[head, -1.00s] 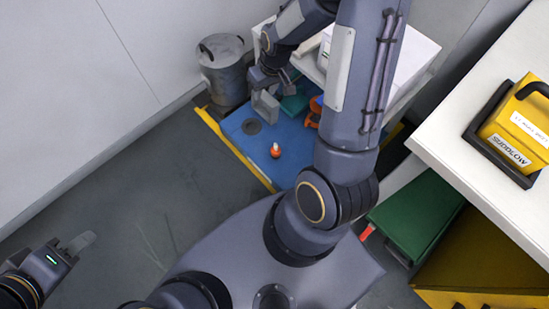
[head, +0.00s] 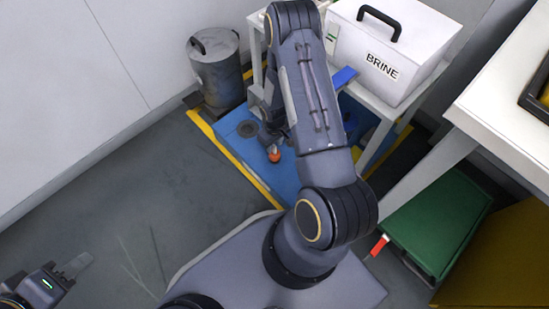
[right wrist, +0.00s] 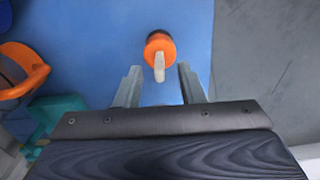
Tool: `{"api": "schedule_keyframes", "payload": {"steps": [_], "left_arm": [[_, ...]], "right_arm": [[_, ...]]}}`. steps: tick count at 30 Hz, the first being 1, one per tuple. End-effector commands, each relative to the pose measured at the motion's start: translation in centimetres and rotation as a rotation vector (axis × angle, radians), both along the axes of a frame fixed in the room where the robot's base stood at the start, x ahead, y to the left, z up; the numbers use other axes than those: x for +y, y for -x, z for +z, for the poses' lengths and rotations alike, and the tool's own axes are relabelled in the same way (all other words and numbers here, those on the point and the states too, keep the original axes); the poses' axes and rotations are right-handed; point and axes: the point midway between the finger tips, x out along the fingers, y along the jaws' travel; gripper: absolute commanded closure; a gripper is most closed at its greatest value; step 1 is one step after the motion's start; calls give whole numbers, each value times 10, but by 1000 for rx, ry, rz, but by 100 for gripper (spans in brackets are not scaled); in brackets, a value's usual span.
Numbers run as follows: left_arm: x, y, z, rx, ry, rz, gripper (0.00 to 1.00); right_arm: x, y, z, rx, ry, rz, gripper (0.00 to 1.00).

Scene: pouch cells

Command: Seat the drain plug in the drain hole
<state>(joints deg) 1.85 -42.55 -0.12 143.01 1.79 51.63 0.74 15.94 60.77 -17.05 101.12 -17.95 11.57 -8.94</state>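The drain plug (head: 274,155) is a small orange piece with a pale stem, standing on the blue mat (head: 230,125). In the right wrist view the plug (right wrist: 160,48) lies just beyond my right gripper (right wrist: 160,82). In the head view my right arm mostly hides this gripper. My left gripper (head: 76,266) is at the lower left, far from the mat; its finger gap is unclear.
A grey metal bin (head: 216,72) stands behind the mat. A white box marked BRINE (head: 385,50) sits on a white stand at right. Orange (right wrist: 25,70) and teal (right wrist: 62,115) items lie left of my right gripper. A green box (head: 435,225) stands at right.

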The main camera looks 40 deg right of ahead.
Motion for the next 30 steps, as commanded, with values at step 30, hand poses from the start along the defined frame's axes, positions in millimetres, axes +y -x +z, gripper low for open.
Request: {"api": "schedule_keyframes", "payload": {"steps": [30], "left_arm": [[0,0,-14,0,0,0,64]], "right_arm": [[0,1,-25,0,0,-1,100]]}}
